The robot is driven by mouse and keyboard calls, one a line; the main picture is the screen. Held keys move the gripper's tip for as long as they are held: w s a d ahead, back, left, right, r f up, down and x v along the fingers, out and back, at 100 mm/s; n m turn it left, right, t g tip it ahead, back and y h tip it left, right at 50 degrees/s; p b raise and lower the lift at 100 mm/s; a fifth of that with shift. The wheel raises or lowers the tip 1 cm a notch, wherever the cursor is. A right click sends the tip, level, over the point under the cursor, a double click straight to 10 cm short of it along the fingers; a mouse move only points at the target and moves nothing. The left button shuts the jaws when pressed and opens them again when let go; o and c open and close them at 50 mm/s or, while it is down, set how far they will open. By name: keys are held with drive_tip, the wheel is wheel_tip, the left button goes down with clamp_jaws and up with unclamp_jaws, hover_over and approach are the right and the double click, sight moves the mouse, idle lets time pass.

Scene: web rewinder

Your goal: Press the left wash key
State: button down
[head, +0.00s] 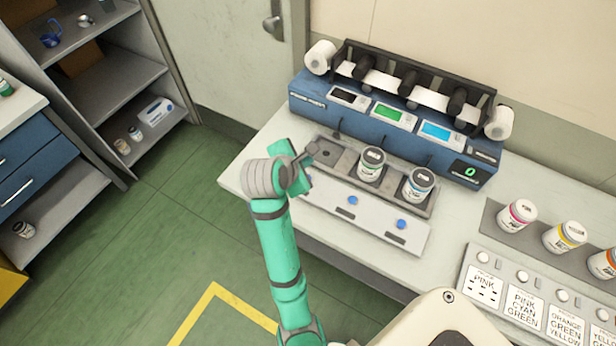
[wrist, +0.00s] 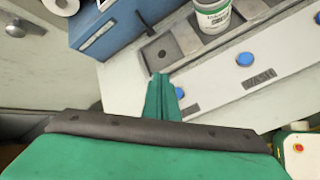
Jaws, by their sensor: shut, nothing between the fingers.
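A white panel (head: 378,219) with a row of blue wash keys runs along the front of the tray. The middle key (head: 353,200) and right key (head: 401,224) show clearly in the head view. The left key is hidden there behind my gripper (head: 308,160). In the wrist view a blue sliver of the left key (wrist: 179,93) shows just right of my gripper (wrist: 160,80), partly covered by it. The middle key (wrist: 245,59) has a WASH label below it. My gripper is shut and empty, its tips by the panel's left end; I cannot tell whether they touch anything.
The grey tray (head: 404,205) behind the panel has an empty left well and two jars (head: 371,163) (head: 418,185). A blue machine (head: 340,112) with screens stands behind. Coloured jars and a label board (head: 505,297) are at right. Floor is clear at left.

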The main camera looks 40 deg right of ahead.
drive_tip(key=shift+w+f, duration=0.1)
drive_tip(key=shift+f, duration=2.7)
drive_tip(key=shift+f, duration=0.45)
drive_tip(key=shift+f, duration=0.35)
idle(0.6)
drive_tip(key=shift+r, duration=0.8)
drive_tip(key=shift+r, duration=2.5)
